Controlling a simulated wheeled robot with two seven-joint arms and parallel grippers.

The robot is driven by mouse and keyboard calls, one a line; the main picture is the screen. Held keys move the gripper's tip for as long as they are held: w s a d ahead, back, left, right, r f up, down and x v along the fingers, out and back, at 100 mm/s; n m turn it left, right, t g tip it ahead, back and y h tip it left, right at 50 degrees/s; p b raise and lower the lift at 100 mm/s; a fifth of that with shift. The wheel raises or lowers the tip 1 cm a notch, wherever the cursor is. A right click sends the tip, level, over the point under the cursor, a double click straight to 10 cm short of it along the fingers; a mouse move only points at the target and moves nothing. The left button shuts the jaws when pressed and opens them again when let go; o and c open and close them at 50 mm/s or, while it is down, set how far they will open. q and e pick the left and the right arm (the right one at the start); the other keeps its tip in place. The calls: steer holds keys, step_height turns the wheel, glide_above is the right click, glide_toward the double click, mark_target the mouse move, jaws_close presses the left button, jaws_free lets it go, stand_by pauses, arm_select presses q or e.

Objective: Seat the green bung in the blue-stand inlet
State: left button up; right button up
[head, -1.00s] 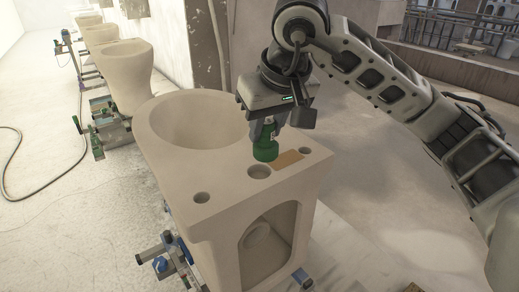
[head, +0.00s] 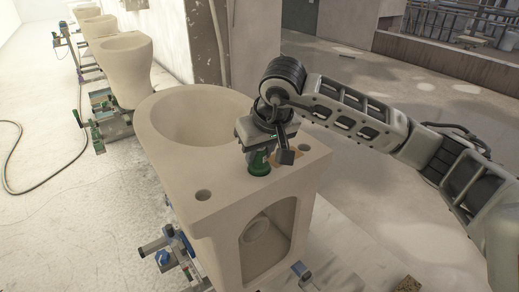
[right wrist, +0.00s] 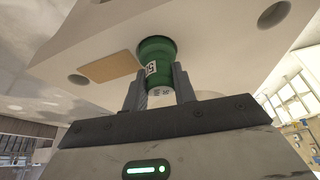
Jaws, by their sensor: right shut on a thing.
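The green bung (head: 259,166) is upright at the middle hole of the flat deck on the nearest pale toilet bowl (head: 175,180). This bowl stands on the stand with blue parts (head: 163,257). My right gripper (head: 262,150) is above the deck, shut on the bung. In the right wrist view, its two fingers (right wrist: 158,80) grip the narrow white-marked end of the bung (right wrist: 158,50). The wide green end meets the deck at the inlet, which it hides. I cannot tell how deep it sits. My left gripper is not in view.
Two smaller holes flank the inlet; one is the left hole (head: 203,196). A tan patch (right wrist: 108,68) lies on the deck beside the bung. More bowls (head: 122,65) stand behind on the left, with a green-part stand (head: 98,130). A hose (head: 12,150) lies on the floor.

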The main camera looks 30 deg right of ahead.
steer(key=shift+f, duration=0.2)
steer(key=o, duration=1)
steer(key=shift+r, duration=0.1)
steer(key=shift+r, duration=0.3)
steer(key=shift+s+r, duration=0.2)
steer(key=shift+r, duration=0.1)
steer(key=b+v, duration=0.1)
steer(key=v, duration=1)
steer(key=shift+b, duration=0.3)
